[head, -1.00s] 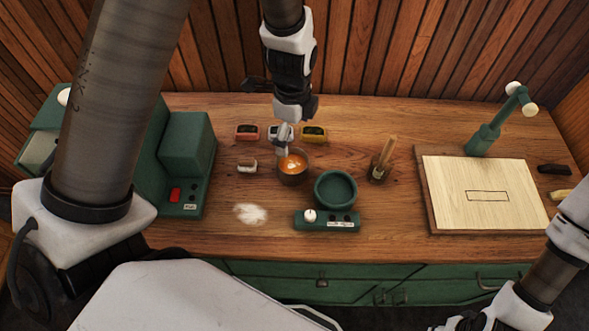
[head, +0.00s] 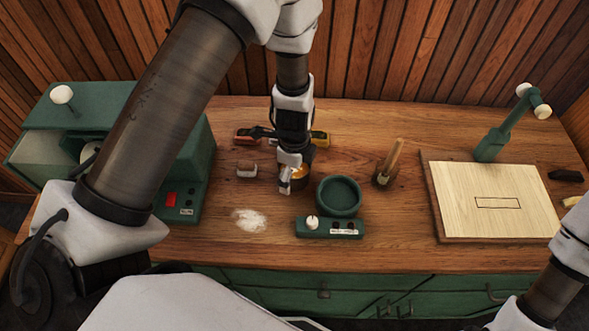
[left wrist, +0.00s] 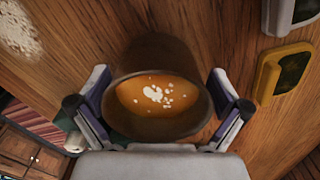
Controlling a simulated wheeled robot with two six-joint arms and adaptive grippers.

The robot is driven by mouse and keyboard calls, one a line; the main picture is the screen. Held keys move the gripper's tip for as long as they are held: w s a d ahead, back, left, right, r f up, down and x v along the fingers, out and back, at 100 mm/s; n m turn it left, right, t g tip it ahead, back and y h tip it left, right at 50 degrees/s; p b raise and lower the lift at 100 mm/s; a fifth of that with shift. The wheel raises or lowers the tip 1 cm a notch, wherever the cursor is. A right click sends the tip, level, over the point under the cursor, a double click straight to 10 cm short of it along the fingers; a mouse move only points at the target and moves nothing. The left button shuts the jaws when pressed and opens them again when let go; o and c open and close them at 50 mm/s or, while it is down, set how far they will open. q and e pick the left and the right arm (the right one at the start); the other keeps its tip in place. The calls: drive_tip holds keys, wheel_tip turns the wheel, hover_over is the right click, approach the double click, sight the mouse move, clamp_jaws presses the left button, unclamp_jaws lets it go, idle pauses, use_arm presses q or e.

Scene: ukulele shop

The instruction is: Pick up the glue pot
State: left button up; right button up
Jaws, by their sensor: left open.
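The glue pot (head: 301,170), a small dark brown pot with orange liquid and white flecks inside, stands on the wooden bench (head: 400,255). In the head view my left gripper (head: 285,187) is over its front left side and hides much of it. In the left wrist view the glue pot (left wrist: 158,60) lies between the two open fingers of my left gripper (left wrist: 158,80), one on each side. A gap shows beside the pot on both sides near the fingertips. My right gripper does not show; only part of my right arm is at the lower right.
A round green dish (head: 339,194) with a knobbed green box (head: 330,229) stands close right of the pot. A brush holder (head: 385,178) is further right. A small block (head: 247,170) and white powder (head: 250,220) lie left. A yellow-framed item (left wrist: 284,74) is near the pot.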

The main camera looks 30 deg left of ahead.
use_arm(q)
drive_tip(key=shift+s+r, duration=0.1)
drive_tip(key=c, duration=1.3)
